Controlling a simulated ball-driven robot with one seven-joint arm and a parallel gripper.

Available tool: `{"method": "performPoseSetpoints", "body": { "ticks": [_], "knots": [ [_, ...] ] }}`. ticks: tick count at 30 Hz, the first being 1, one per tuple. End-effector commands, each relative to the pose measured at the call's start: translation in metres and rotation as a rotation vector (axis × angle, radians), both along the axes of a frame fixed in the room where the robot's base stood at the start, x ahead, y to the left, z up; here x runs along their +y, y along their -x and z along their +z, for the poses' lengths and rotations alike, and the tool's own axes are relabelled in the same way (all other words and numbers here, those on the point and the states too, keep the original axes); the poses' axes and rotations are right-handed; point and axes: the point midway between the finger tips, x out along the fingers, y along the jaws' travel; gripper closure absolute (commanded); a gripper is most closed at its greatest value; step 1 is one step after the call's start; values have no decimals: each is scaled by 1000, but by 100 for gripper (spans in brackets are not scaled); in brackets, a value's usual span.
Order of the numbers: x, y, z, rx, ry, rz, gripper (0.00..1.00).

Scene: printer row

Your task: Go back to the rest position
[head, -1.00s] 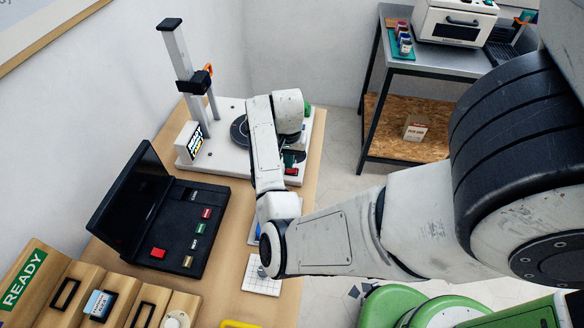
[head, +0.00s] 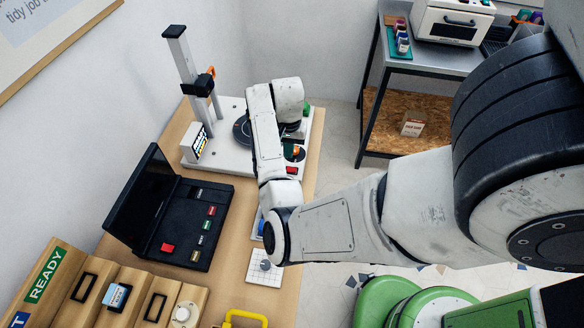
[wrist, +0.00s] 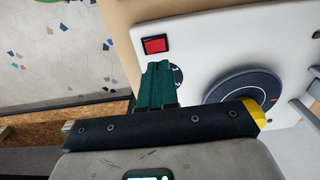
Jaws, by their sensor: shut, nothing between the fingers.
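In the wrist view my gripper (wrist: 156,86) has its two dark green fingers together, with nothing between them. It is over the edge of a white machine base, near a red button (wrist: 154,45) and a round dark disc (wrist: 245,88). In the head view my arm reaches across the wooden bench (head: 228,277) to the white machine base (head: 235,160). The red button also shows in the head view (head: 292,170), right of my forearm.
A black console with colored buttons (head: 190,222) lies on the bench. A READY holder block (head: 48,272) and a yellow handle (head: 245,318) are nearer. A metal table (head: 450,60) stands at the back right. Green rounded parts (head: 385,300) show at the lower right.

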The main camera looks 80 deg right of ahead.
Motion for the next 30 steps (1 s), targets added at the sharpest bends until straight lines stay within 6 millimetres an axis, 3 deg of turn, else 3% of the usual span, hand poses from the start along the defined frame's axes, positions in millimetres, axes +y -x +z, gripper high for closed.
{"method": "performPoseSetpoints", "body": {
  "ticks": [14, 20, 26, 30],
  "knots": [
    [-1, 2, 1, 7, 18, 22, 100],
    [6, 11, 10, 50, 142, 234, 100],
    [57, 9, 12, 75, 241, 609, 100],
    [119, 13, 4, 63, 242, 889, 100]
  ]
}}
